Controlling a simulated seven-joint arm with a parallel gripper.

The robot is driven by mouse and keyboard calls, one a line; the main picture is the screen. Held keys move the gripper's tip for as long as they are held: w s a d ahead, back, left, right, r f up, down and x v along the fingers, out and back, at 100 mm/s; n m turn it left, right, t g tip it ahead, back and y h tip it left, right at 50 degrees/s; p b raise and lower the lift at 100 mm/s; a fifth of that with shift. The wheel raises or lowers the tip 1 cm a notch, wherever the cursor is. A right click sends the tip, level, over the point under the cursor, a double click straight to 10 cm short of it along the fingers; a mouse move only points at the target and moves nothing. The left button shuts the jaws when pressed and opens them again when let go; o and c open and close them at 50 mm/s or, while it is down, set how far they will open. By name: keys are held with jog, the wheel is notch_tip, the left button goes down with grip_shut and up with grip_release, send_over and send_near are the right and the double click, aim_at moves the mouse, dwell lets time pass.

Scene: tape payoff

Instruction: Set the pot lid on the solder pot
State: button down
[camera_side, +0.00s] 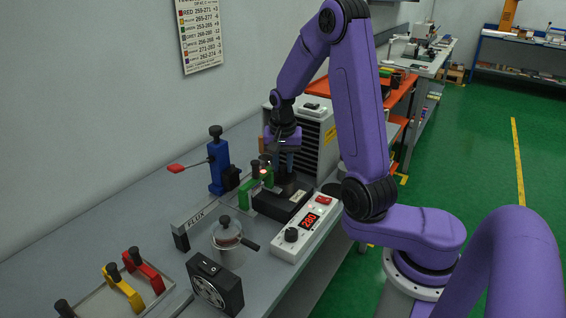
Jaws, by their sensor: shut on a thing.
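My gripper (287,164) points down above the black solder pot (281,205) on the bench. It is shut on a small dark piece, apparently the pot lid (290,183), at the pot's back right. The lid is small and dark against the pot, so its outline is hard to make out. I cannot tell whether it touches the pot or hangs just above it. The white control box (306,226) with a red "280" display stands against the pot's right side.
Green holders (256,185) with dark knobs stand close left of my gripper. A blue post (216,167) with a red-tipped lever, a FLUX trough (205,223), a clear jar (228,245), a black fan (217,284) and a tray with red and yellow holders (128,286) crowd the bench. A grey louvred unit (318,135) stands behind.

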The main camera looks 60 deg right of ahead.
jog(key=shift+f, duration=0.3)
dwell(0.5)
jog(key=shift+c, duration=1.3)
grip_release()
jog(key=shift+r, duration=0.15)
jog(key=shift+r, duration=3.35)
